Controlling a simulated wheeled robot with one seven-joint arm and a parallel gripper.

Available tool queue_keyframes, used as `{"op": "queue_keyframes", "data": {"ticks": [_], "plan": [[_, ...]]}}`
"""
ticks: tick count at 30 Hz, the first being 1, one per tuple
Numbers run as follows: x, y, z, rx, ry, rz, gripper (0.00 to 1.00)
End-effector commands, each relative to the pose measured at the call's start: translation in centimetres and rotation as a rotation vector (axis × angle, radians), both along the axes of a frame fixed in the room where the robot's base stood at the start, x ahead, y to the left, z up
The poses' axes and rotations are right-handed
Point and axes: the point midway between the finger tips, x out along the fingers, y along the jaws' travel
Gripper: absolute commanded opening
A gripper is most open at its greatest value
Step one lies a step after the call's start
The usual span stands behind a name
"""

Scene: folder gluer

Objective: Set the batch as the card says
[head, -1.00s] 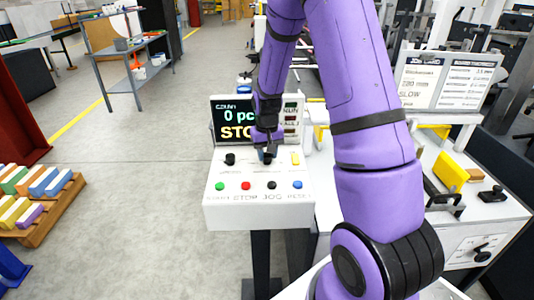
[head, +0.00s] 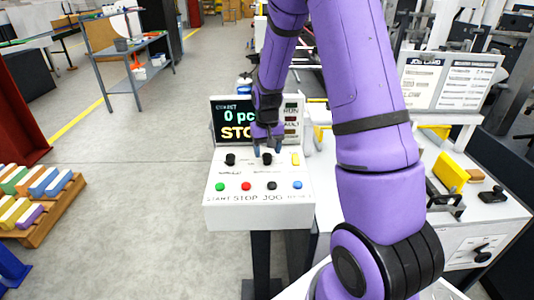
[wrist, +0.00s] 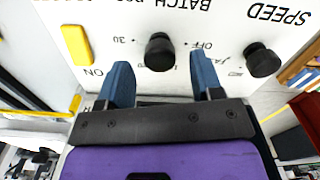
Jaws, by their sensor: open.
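My gripper (head: 267,151) is over the white control panel (head: 222,190), its two blue fingers apart. In the wrist view my open gripper (wrist: 161,72) has the black batch knob (wrist: 159,52) between and just past its fingertips, with gaps on both sides. The batch knob (head: 267,159) also shows in the head view. The black speed knob (head: 230,159) is to its left. A yellow switch (head: 295,158) is to its right, by an "ON" label. The display (head: 232,117) reads "0 pc" and "STO", partly hidden by my arm. The job card (head: 443,80) stands at the right, mostly too small to read.
Green, red, black and blue buttons line the panel's front; the red stop button (head: 246,186) is one. A machine table at right carries a yellow block (head: 452,173) and black clamps. A wooden rack (head: 50,215) of coloured blocks is at left. Floor between is clear.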

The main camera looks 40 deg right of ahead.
Motion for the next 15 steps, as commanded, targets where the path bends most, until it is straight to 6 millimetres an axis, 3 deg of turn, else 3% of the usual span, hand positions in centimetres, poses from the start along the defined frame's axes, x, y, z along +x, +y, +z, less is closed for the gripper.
{"op": "queue_keyframes", "data": {"ticks": [9,15], "plan": [[0.1,0.0,6.1,-0.002,-0.005,-0.001,0.6],[0.0,0.0,8.4,-0.001,-0.002,0.0,0.6]]}}
